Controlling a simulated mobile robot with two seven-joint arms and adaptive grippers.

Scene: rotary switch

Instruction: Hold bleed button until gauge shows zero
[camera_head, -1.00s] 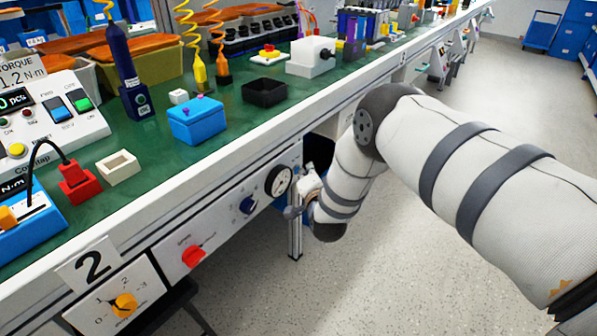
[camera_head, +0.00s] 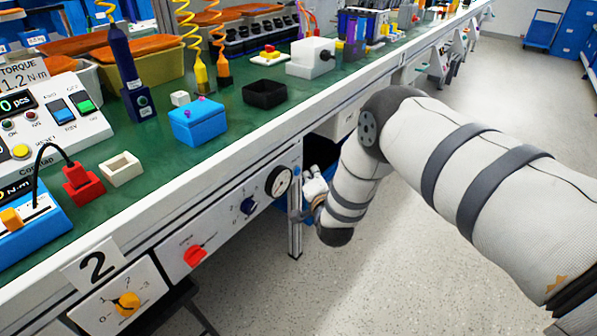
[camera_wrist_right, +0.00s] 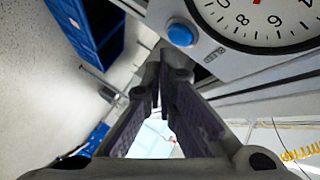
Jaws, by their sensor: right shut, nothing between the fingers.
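The round white gauge (camera_head: 279,181) with a black rim sits at the right end of the panel below the bench edge. Its lower dial (camera_wrist_right: 268,14) fills the upper right of the right wrist view; the needle's reading cannot be made out. The blue bleed button (camera_wrist_right: 180,35) is on the plate beside the dial, in plain sight there. My right gripper (camera_head: 299,214) is beside the gauge end of the panel. Its closed fingertips (camera_wrist_right: 162,66) show just below the button, seemingly apart from it, with nothing held. My left gripper is not in view.
A bench leg (camera_head: 295,232) stands close to my right gripper. The bench top (camera_head: 150,190) holds boxes and devices. Open floor (camera_head: 400,260) lies to the right.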

